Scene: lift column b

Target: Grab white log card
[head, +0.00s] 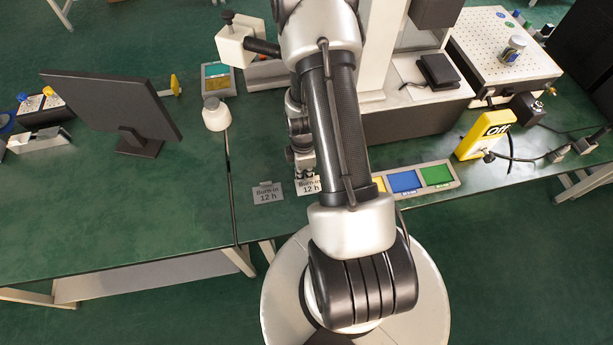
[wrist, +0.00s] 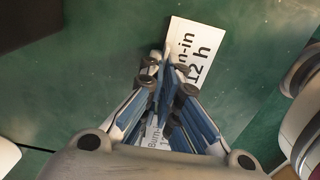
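The white log card (head: 309,187), printed "Burn-in 12 h", lies on the green bench at the front edge, partly covered by my arm. In the wrist view the white card (wrist: 207,48) is just beyond my fingertips, which cover part of its print. My gripper (wrist: 166,72) is over the card's near edge, its fingers close together. I cannot tell whether they touch or hold the card.
A tray (head: 457,183) with yellow, blue and green fields lies right of the cards. A yellow "Off" device (head: 484,133) stands farther right. A monitor (head: 112,105) stands on the left. A cable (head: 229,180) runs down left of the grey card.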

